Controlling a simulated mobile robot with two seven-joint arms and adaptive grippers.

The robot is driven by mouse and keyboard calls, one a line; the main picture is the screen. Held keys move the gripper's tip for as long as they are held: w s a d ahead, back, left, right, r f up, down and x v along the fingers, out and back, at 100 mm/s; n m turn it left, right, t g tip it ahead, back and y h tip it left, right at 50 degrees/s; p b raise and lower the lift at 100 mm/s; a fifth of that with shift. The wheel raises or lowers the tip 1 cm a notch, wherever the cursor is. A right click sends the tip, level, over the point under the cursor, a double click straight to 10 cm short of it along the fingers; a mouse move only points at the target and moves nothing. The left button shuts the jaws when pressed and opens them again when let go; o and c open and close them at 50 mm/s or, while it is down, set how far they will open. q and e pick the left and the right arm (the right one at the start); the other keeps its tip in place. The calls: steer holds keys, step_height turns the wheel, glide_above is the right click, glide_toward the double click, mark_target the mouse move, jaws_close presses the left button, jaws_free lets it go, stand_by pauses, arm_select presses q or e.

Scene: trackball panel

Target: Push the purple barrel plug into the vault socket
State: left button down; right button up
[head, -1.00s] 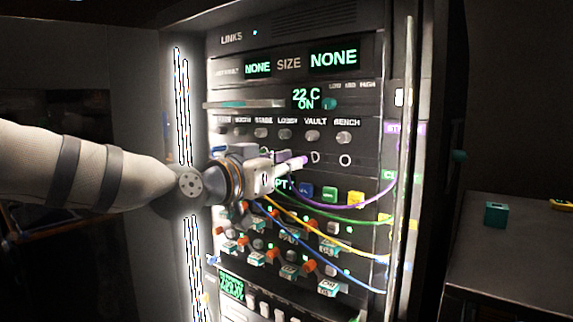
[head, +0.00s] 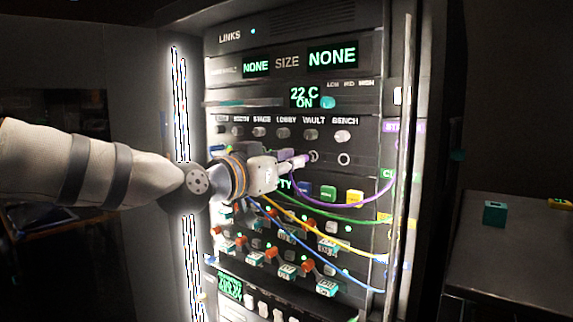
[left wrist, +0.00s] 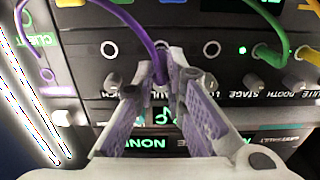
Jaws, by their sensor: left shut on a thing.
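My left gripper (head: 286,168) is shut on the purple barrel plug (head: 299,160). The plug points at the panel, level with the socket row. Its tip is at the vault socket (head: 314,156), under the VAULT label; I cannot tell whether it has entered. In the left wrist view, which shows the panel upside down, the plug (left wrist: 160,65) sits between the fingertips (left wrist: 160,86) and hides the vault socket. A purple cord (left wrist: 146,28) runs from the plug. My right gripper is not in view.
The empty bench socket (head: 344,159) is right of the vault socket. Green, yellow and blue cords (head: 330,256) hang below the gripper. A row of knobs (head: 311,134) is just above the sockets. A side table (head: 515,260) stands at right with a teal block (head: 495,213).

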mark_target(314, 156)
arm_select(q)
steer(key=shift+b+x, duration=0.7)
steer(key=shift+x, duration=1.2)
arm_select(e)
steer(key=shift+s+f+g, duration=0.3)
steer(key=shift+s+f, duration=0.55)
arm_select(q)
steer(key=c, duration=1.6)
jaws_free()
steer(key=shift+o, duration=0.2)
steer(key=v, duration=1.2)
